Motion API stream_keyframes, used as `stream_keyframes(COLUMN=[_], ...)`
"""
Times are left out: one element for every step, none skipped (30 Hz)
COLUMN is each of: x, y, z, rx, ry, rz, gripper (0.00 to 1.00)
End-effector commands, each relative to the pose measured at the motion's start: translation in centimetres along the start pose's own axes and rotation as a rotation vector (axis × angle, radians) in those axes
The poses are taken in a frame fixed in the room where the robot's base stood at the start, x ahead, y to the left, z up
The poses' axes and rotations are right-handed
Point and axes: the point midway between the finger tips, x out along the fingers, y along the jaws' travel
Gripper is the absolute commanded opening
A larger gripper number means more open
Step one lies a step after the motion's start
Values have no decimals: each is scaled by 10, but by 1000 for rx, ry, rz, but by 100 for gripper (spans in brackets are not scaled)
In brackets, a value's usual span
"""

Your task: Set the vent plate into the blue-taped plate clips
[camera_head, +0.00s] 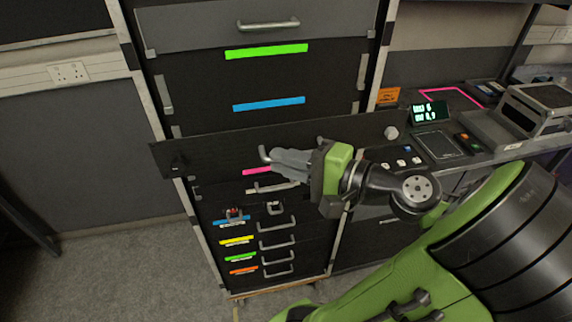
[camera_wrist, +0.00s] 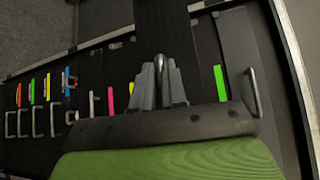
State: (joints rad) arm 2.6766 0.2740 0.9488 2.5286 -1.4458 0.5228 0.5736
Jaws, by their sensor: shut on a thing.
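The vent plate appears to be the long dark plate (camera_head: 210,148) across the front of the rack, its left end past the rack's left post. In the wrist view the dark plate (camera_wrist: 160,30) runs upward from my fingers. My gripper (camera_head: 268,158) is shut on the plate's grey handle, which shows between the fingertips (camera_wrist: 160,85). A wide blue tape strip (camera_head: 268,103) is on the rack just above the plate. Grey brackets (camera_head: 162,93) (camera_head: 361,70) stand at the bay's sides; I cannot tell if these are the clips. The wide blue strip is not visible in the wrist view.
A green tape strip (camera_head: 266,51) and a handled drawer (camera_head: 268,24) are above. A pink strip (camera_head: 257,170) and small drawers with colored tapes (camera_head: 240,257) are below. A bench with a small display (camera_head: 429,112) stands right. Floor at left is clear.

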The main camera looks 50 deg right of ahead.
Motion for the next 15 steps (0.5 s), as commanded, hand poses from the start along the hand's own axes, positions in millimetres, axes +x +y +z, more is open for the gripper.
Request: stream_keyframes(x=[3, 5, 9, 12, 16, 21, 25, 29, 35, 40, 44, 50, 53, 56, 60], y=[-17, -23, -32, -37, -43, -49, -54, -58, -62, -65, -68, -70, -72, -72, -73], z=[-4, -8, -14, -19, -23, -30, -34, -39, -44, -48, -52, -55, -58, -60, -62], rx=[-6, -5, -6, -5, -5, -4, -3, -2, -1, -1, 0, 0, -1, -1, 0], ry=[-11, -12, -11, -12, -12, -10, -10, -11, -9, -7, -8, -7, -7, -5, -5], rz=[-6, -9, -12, -15, -16, -16, -17, -16, -14, -12, -9, -7, -4, -3, 0], gripper=[0, 0, 0, 0, 0, 0, 0, 0, 0, 0, 0, 0, 0, 0, 0])
